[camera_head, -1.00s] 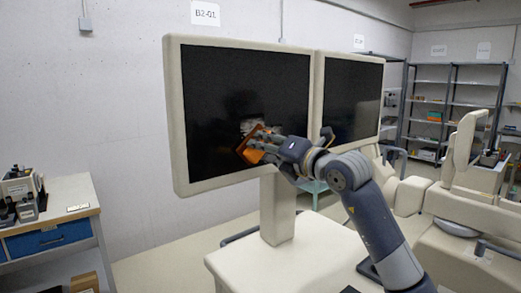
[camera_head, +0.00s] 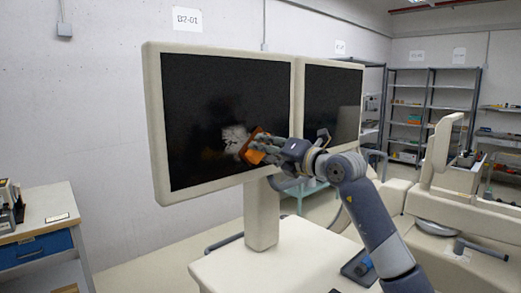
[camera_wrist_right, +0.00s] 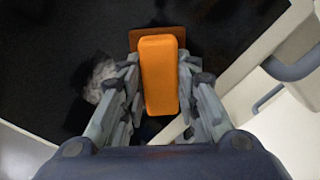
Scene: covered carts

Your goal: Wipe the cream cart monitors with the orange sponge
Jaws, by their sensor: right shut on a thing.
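Two cream-framed monitors stand side by side on the cream cart (camera_head: 300,262). The left monitor (camera_head: 200,90) has a dark screen with a pale whitish smudge (camera_head: 234,137) low on its right half. The right monitor (camera_head: 333,95) is partly hidden behind it. My right gripper (camera_head: 272,150) is shut on the orange sponge (camera_head: 255,150), at the lower right of the left screen beside the smudge. In the right wrist view the sponge (camera_wrist_right: 159,75) sits between the fingers, its far end at the dark screen; contact is hard to judge. The smudge (camera_wrist_right: 102,80) shows left of the fingers. My left gripper is not in view.
A bench with a blue drawer (camera_head: 36,248) stands at the left. Metal shelving (camera_head: 440,105) lines the back right. Another cream unit (camera_head: 440,160) with grey handles is at the right. A dark blue item (camera_head: 358,262) lies on the cart top.

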